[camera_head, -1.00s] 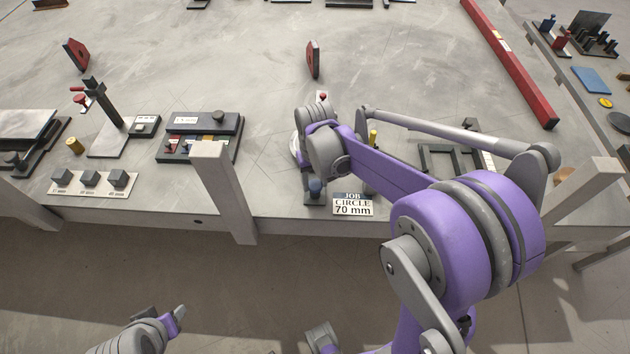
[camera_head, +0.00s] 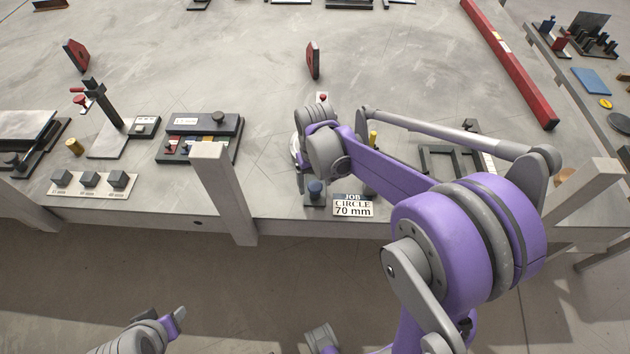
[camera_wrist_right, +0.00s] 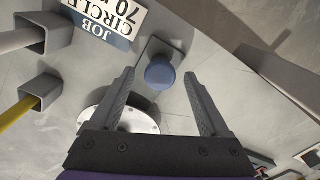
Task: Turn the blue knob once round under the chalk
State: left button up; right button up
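The blue knob (camera_head: 315,188) stands near the table's front edge, left of the JOB CIRCLE 70 mm card (camera_head: 352,205). In the right wrist view the blue knob (camera_wrist_right: 160,73) is between and a little beyond the tips of my right gripper (camera_wrist_right: 160,75). Its fingers are spread, with a gap on each side of the knob. In the head view the right arm's wrist covers much of the fixture behind the knob. A pale round disc (camera_wrist_right: 143,120) shows partly behind the fingers. I cannot make out the chalk. My left gripper (camera_head: 164,320) hangs low in front of the table; its finger gap is unclear.
A table leg (camera_head: 224,190) rises left of the knob. A labelled block with coloured pieces (camera_head: 200,136) and three small dark cubes on a strip (camera_head: 89,190) are further left. A long red bar (camera_head: 510,65) lies at the right. The table's middle back is mostly clear.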

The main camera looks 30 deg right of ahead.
aim_at(315, 186)
notch_tip(315, 186, up, 11)
jog(key=shift+p, duration=0.45)
jog(key=shift+f, duration=0.1)
dwell(0.5)
